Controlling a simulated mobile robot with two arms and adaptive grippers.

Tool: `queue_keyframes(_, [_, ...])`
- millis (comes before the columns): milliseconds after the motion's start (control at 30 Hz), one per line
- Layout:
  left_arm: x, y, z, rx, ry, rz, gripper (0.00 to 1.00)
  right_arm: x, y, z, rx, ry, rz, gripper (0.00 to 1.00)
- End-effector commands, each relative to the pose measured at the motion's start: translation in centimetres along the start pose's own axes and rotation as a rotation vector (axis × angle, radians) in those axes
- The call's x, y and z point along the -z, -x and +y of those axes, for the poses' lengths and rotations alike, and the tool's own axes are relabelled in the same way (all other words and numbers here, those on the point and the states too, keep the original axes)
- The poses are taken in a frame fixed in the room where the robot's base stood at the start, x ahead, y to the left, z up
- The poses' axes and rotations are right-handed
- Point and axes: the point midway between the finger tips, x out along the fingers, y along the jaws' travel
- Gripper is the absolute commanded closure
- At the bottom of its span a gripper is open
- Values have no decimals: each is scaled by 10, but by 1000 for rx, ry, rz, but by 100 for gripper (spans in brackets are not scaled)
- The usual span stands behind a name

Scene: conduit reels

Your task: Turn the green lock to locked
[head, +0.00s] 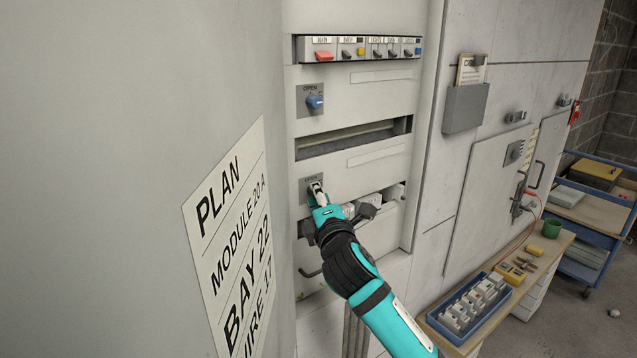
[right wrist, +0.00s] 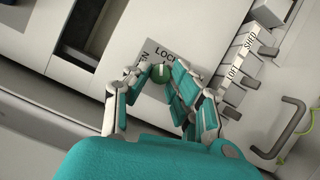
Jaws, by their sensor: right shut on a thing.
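The green lock (right wrist: 161,75) is a small round knob on a grey plate (right wrist: 151,52) on the panel front. In the right wrist view the plate's lettering reads "OPEN" on the left and what looks like "LOCK" above, partly covered. My right gripper (head: 317,187) reaches the plate from the lower right and is shut on the green lock, a finger on each side of it. In the head view the gripper hides the lock, and only part of its plate (head: 306,184) shows. I cannot tell which mark the lock points to. My left gripper is not in view.
A blue lock (head: 314,102) on its own plate sits higher, above an open slot (head: 350,138). Grey modules (head: 362,208) stick out just right of my gripper. A dark handle (head: 309,272) is below. A bench with a blue tray (head: 472,308) stands at lower right.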

Motion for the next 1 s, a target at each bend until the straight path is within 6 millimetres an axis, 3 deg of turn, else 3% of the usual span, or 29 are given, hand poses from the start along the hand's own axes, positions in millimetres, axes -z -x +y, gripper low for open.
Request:
queue_keyframes(33, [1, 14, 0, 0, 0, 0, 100, -1, 0, 6, 22, -44, 2, 100])
queue_keyframes(400, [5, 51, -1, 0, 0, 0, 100, -1, 0, 6, 130, -301, 10, 100])
queue_keyframes(1000, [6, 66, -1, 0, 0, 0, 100, -1, 0, 2, 186, -433, 14, 100])
